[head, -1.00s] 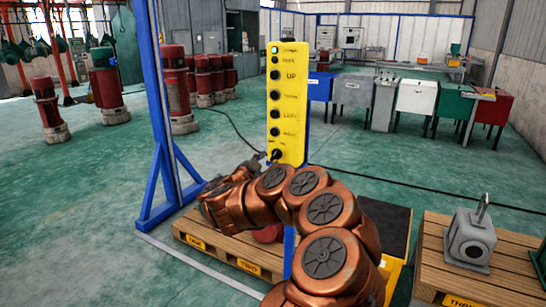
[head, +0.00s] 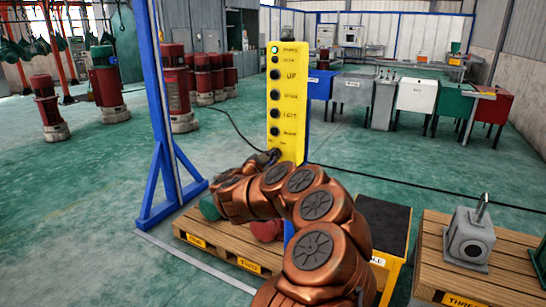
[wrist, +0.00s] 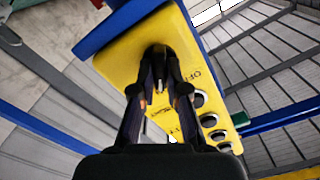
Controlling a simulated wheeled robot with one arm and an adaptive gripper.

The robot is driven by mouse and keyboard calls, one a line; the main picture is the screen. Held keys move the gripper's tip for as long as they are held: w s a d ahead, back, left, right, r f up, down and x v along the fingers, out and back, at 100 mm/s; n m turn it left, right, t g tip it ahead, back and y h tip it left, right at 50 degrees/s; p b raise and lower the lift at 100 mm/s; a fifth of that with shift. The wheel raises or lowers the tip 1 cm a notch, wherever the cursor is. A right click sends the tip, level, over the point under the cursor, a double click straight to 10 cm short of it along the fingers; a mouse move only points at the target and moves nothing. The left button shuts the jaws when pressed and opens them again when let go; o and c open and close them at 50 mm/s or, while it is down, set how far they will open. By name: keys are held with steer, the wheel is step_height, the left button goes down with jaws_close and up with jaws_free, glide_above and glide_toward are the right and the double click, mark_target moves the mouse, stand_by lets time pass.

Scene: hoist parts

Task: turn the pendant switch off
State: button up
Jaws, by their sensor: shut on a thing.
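The yellow pendant (head: 287,120) hangs upright in the middle of the head view, with a column of black buttons and a green lamp at its top. The pendant switch, a dark knob (wrist: 158,52), is at its lower end; in the head view my gripper hides most of it. An "OFF" label shows just right of the knob. The knob's pointer direction is unclear.
A blue post (head: 155,90) stands left of the pendant. Below are wooden pallets (head: 215,247), with red and green parts partly behind my arm. A grey hoist part (head: 470,237) sits on the right pallet. Coloured bins (head: 416,96) stand behind. Open green floor lies left.

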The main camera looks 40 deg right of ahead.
jaws_close()
steer(key=shift+r+n+p, duration=0.2)
steer(key=shift+n+p, duration=0.1)
steer(key=shift+p, duration=0.35)
steer(key=n+p, duration=0.3)
steer(key=p, duration=0.2)
steer(key=n+p, duration=0.4)
steer(key=p, duration=0.2)
steer(key=n+p, duration=0.4)
steer(key=p, duration=0.1)
steer(key=shift+w, duration=0.3)
steer(key=shift+a+f+n+p, duration=0.1)
steer(key=shift+f+n+p, duration=0.05)
steer(key=shift+n+p, duration=0.15)
steer(key=o, duration=0.7)
jaws_free()
steer(key=shift+c, duration=0.2)
